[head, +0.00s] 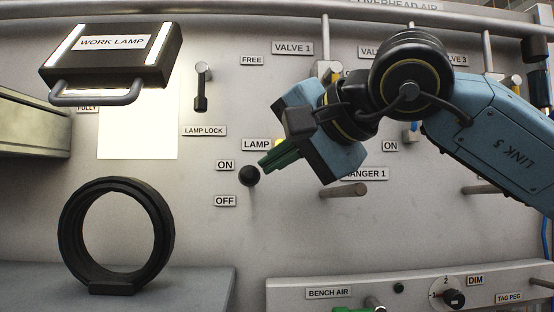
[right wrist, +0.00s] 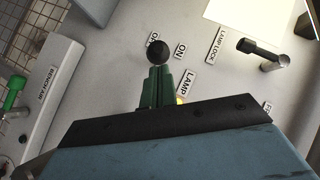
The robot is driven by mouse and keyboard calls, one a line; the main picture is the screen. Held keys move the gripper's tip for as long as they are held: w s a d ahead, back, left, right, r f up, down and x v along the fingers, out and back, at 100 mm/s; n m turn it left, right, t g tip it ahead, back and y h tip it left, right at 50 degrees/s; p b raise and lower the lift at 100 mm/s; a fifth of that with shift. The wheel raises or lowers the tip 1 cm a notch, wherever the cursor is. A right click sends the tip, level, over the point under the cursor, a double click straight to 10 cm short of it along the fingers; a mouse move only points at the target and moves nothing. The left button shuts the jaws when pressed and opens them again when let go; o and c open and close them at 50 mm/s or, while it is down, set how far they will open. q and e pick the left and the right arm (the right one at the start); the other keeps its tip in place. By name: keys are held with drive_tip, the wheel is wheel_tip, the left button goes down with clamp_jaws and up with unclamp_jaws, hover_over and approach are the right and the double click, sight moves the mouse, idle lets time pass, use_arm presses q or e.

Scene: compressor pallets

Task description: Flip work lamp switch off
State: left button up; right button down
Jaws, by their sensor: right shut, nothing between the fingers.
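The lamp switch is a black round knob (head: 250,176) on the grey panel, between the ON label (head: 225,165) and the OFF label (head: 225,201). A yellow light glows by the LAMP label (head: 257,144). My right gripper (head: 266,165) is shut and empty, its green fingertips right at the knob's upper right. In the right wrist view the knob (right wrist: 158,52) sits at the tips of the shut green fingers (right wrist: 157,72); I cannot tell whether they touch. The work lamp (head: 108,55) hangs at the upper left with lit strips. My left gripper is not in view.
A LAMP LOCK lever (head: 202,87) is above the switch. A black ring (head: 117,235) stands on a grey ledge at the lower left. A peg (head: 344,190) sticks out right of the switch. A BENCH AIR rail (head: 420,290) runs below.

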drive_tip(key=shift+r+p, duration=0.3)
drive_tip(key=shift+r, duration=0.2)
drive_tip(key=v, duration=0.4)
drive_tip(key=w+d+v, duration=0.1)
drive_tip(key=v, duration=0.6)
drive_tip(key=shift+d+r, duration=0.5)
drive_tip(key=shift+d, duration=0.05)
drive_tip(key=shift+s+d+r, duration=0.25)
drive_tip(key=shift+s+d, duration=0.15)
